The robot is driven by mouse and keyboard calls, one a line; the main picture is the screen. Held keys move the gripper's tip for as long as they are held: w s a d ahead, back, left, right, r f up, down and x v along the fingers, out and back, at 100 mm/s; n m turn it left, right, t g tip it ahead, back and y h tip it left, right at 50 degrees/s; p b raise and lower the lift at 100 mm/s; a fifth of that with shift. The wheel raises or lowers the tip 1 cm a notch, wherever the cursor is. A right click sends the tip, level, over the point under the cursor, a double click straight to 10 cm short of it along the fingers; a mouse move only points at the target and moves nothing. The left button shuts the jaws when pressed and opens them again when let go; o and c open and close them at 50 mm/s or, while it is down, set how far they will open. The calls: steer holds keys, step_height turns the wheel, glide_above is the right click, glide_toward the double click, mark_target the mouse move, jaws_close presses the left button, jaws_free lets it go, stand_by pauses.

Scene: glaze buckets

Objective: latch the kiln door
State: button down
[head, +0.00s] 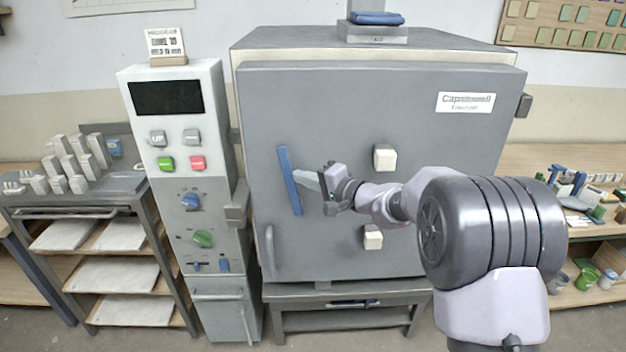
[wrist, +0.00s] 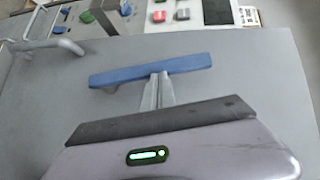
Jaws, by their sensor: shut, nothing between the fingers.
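The kiln door (head: 330,95) is a large grey panel on the front of the kiln and looks closed or nearly so; I cannot tell if it is fully seated. A blue latch lever (head: 289,180) stands almost upright near the door's left edge, its top leaning slightly left. My gripper (head: 300,177) is shut and empty, its fingertips at the lever's right side near mid-length. In the wrist view, the blue lever (wrist: 125,76) lies across the picture just beyond my gripper's tips (wrist: 158,80). I cannot tell if they touch. A grey catch block (head: 236,203) sits left of the door.
A grey pull handle (head: 269,250) is on the door's lower left. Two cream plugs (head: 385,158) stick out of the door near my arm. A control panel (head: 180,130) with buttons and knobs stands left. Shelves (head: 120,235) and a workbench (head: 590,295) flank the kiln.

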steer(key=shift+s+a+f+n+g+h+p, duration=0.25)
steer(key=shift+a+f+n+h+p, duration=1.25)
steer(key=shift+p, duration=2.3)
steer(key=shift+s+a+f+n+g+h+p, duration=0.25)
steer(key=shift+a+f+n+h+p, duration=0.5)
steer(key=shift+a+h+p, duration=1.7)
steer(key=shift+s+a+f+n+g+h+p, duration=0.25)
steer(key=shift+a+f+n+h+p, duration=1.1)
steer(key=shift+p, duration=3.8)
steer(key=shift+s+a+f+m+y, duration=0.15)
steer(key=shift+a+m+y, duration=0.35)
steer(key=shift+a, duration=0.35)
